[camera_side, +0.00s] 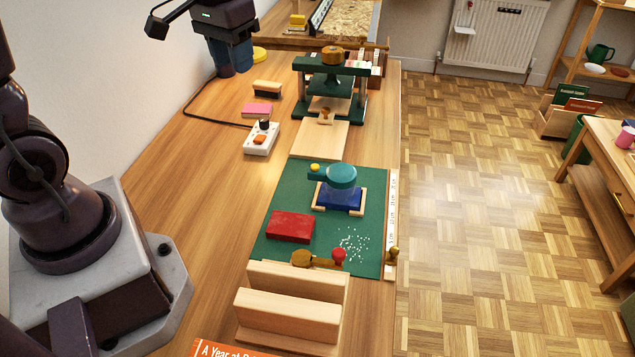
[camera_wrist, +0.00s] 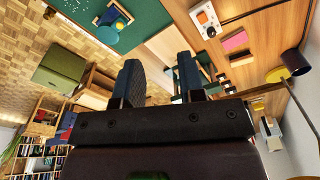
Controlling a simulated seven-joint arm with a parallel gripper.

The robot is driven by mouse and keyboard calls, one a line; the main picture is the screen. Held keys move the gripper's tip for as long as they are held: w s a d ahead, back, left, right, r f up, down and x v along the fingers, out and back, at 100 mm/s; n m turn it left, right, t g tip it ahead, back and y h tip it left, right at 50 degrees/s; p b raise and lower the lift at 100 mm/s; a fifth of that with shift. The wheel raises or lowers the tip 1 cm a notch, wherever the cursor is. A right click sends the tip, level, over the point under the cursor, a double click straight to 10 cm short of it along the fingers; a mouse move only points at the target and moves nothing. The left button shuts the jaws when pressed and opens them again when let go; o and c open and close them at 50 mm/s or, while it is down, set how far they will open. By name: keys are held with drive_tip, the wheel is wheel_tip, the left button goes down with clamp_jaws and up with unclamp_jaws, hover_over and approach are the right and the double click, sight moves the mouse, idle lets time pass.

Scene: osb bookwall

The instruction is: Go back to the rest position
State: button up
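My gripper (camera_side: 232,58) hangs with its dark blue fingers down near the far left of the bench, beside the white wall. In the wrist view its two fingers (camera_wrist: 159,82) stand apart with nothing held between them. The gripper is open and empty. In the side view it overlaps the bench top left of the green press (camera_side: 332,62), and I cannot tell its exact height.
A green mat (camera_side: 273,238) bears a red block (camera_side: 290,226) and a blue block with a teal top (camera_side: 341,178). A wooden rack (camera_side: 290,315) stands in front. A white switch box (camera_side: 261,139), pink pad (camera_side: 257,110) and brush (camera_side: 267,88) lie left.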

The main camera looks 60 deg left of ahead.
drive_tip(key=s+d+r+m+t, duration=0.3)
drive_tip(key=s+d+r, duration=0.3)
drive_tip(key=s+d, duration=0.4)
drive_tip(key=shift+s+r+m+t, duration=0.3)
drive_tip(key=shift+s+t, duration=0.15)
drive_tip(key=shift+t, duration=0.25)
